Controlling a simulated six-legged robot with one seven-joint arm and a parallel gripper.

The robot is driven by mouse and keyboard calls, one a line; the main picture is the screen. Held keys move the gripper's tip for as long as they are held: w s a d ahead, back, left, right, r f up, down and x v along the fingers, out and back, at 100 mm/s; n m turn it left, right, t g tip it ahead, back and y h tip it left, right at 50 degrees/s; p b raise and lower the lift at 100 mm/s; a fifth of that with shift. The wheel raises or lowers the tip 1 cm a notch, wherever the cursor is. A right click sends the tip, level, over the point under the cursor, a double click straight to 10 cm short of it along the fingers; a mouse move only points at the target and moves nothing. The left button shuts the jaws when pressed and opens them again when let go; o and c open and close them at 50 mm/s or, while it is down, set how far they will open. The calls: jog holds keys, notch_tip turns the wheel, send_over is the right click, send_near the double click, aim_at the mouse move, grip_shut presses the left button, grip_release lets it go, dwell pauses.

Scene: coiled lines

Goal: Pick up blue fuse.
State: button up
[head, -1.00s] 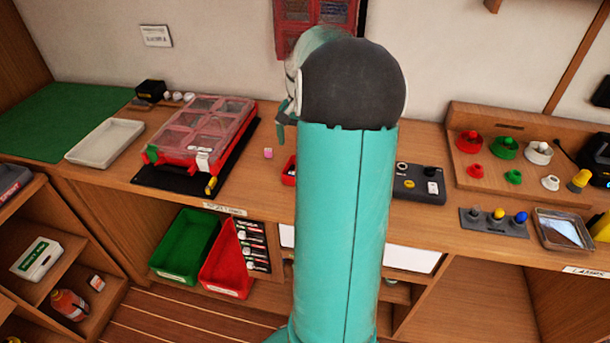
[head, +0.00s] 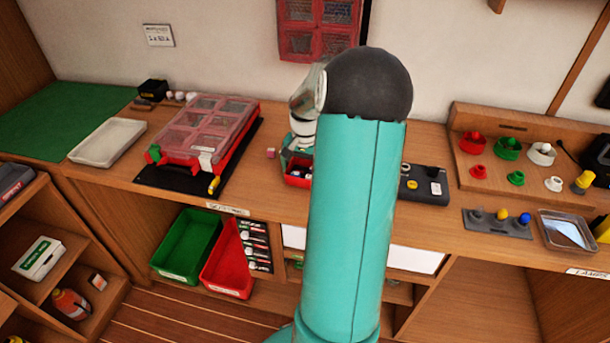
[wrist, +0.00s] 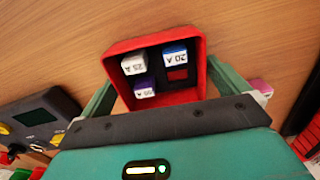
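The blue fuse (wrist: 176,56), labelled 20 A, stands in the red tray (wrist: 112,72) on the wooden counter. Beside it in the wrist view are a white fuse (wrist: 133,64) marked 25 A, a purple fuse (wrist: 145,88) and a red piece (wrist: 177,73) in a dark slot. My gripper (wrist: 160,78) is open, its teal fingers spread either side of the tray, with nothing held. In the head view my gripper (head: 294,160) is over the red tray (head: 297,182), whose contents are largely hidden by my arm.
A pink block (head: 271,152) lies on the counter left of the tray. A grey meter box (head: 423,187) stands to the right. A clear-lidded red organizer case (head: 205,135) sits to the left on a black mat. Bare counter lies in front of the pink block.

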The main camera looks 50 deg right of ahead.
jog(key=c, duration=0.7)
jog(key=shift+r, duration=0.15)
